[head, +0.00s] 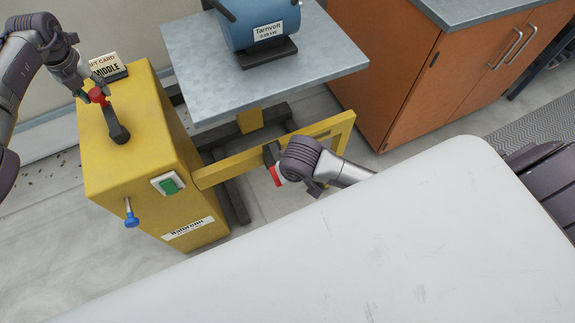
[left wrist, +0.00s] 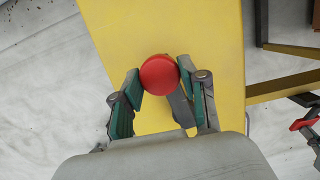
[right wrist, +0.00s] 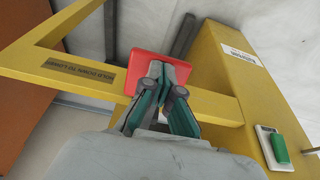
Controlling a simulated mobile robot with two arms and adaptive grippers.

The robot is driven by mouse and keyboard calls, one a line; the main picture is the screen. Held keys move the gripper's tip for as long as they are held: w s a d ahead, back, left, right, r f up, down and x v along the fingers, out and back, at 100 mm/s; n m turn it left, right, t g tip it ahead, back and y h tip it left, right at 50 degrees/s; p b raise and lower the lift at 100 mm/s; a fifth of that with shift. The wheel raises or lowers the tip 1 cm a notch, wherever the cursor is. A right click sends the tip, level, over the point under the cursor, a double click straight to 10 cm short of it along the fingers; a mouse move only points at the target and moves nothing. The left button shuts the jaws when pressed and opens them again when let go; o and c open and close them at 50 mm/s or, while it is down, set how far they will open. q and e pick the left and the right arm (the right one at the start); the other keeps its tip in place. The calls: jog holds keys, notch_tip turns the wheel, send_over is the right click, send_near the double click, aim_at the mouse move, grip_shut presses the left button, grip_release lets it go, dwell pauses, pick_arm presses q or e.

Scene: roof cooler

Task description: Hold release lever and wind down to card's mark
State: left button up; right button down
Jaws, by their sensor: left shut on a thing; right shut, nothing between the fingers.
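The yellow lift column (head: 170,150) stands at left in the head view. On its top is a dark crank (head: 117,128) with a red knob (head: 97,96). My left gripper (head: 84,92) is shut on this knob, also seen in the left wrist view (left wrist: 159,75). The red release lever (head: 274,175) sits at the yellow frame. My right gripper (right wrist: 156,68) is shut and empty, its fingertips over the lever's red plate (right wrist: 172,68); contact is unclear. A label (right wrist: 78,73) reads HOLD DOWN TO LOWER.
A grey platform (head: 190,60) carries a blue motor (head: 250,25) labelled Tarnvoll. A green switch (head: 169,185) and a blue knob (head: 131,218) are on the column's side. An orange-brown cabinet (head: 385,75) stands close to the platform at right.

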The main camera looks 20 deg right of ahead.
pick_arm(q)
jog(key=shift+d, duration=1.05)
pick_arm(e)
jog(key=shift+d, duration=0.1)
pick_arm(q)
jog(key=shift+d, duration=0.1)
jog(key=shift+s+d, duration=0.15)
jog(key=shift+d, duration=0.7)
jog(key=shift+s+d+f, duration=0.1)
jog(key=shift+s+d, duration=0.05)
jog(key=shift+d, duration=0.25)
jog(key=shift+s+d, duration=0.2)
jog(key=shift+d, duration=0.35)
